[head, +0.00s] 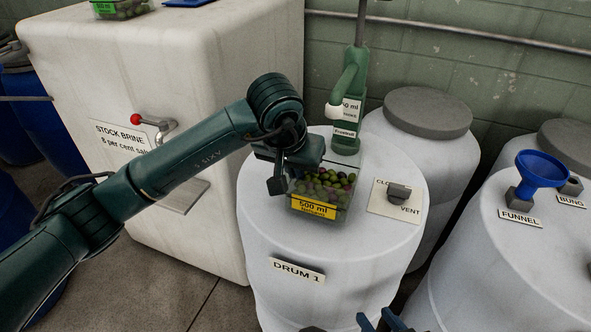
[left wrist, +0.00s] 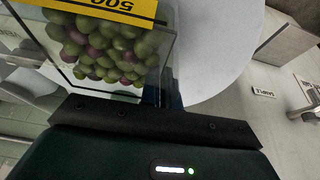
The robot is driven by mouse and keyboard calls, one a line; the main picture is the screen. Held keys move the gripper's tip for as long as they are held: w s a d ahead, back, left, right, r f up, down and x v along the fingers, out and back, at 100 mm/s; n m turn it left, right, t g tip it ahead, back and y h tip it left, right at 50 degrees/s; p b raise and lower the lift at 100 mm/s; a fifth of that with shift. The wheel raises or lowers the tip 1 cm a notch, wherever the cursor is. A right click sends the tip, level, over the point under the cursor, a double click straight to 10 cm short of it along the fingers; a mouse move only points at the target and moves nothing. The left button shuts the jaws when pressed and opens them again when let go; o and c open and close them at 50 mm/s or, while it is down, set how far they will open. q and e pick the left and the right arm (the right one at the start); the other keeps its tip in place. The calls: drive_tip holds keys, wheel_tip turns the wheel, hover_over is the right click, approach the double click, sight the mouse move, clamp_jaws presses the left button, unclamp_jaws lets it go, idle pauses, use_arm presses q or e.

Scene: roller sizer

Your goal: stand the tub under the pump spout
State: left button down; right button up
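The clear tub (head: 322,194) of green and purple olives, with a yellow "500 ml" label, is upright at the top of Drum 1 (head: 285,235). Whether its base touches the drum is unclear. It fills the upper left of the left wrist view (left wrist: 105,45). My left gripper (head: 281,180) is at the tub's left rear side, its fingers close together at the tub wall, seemingly pinching it. The green pump (head: 346,135) stands behind the tub, its pale-tipped spout (head: 334,110) above and behind the tub. Part of my right gripper (head: 384,321) shows at the bottom edge.
A vent knob (head: 398,193) on a plate sits right of the tub. A blue funnel (head: 541,170) stands on the drum at right. The white stock brine tank (head: 210,60) with a red-knobbed tap (head: 136,119) is at left. Another grey-lidded drum (head: 428,110) stands behind.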

use_arm(q)
drive_tip(key=shift+f, duration=0.25)
use_arm(e)
drive_tip(key=shift+f, duration=0.1)
use_arm(q)
drive_tip(key=shift+f, duration=0.15)
drive_tip(key=c, duration=1.9)
unclamp_jaws()
drive_tip(key=shift+o, duration=1.3)
use_arm(e)
drive_tip(key=shift+d+r, duration=0.1)
drive_tip(key=shift+r, duration=0.1)
drive_tip(key=shift+r, duration=0.1)
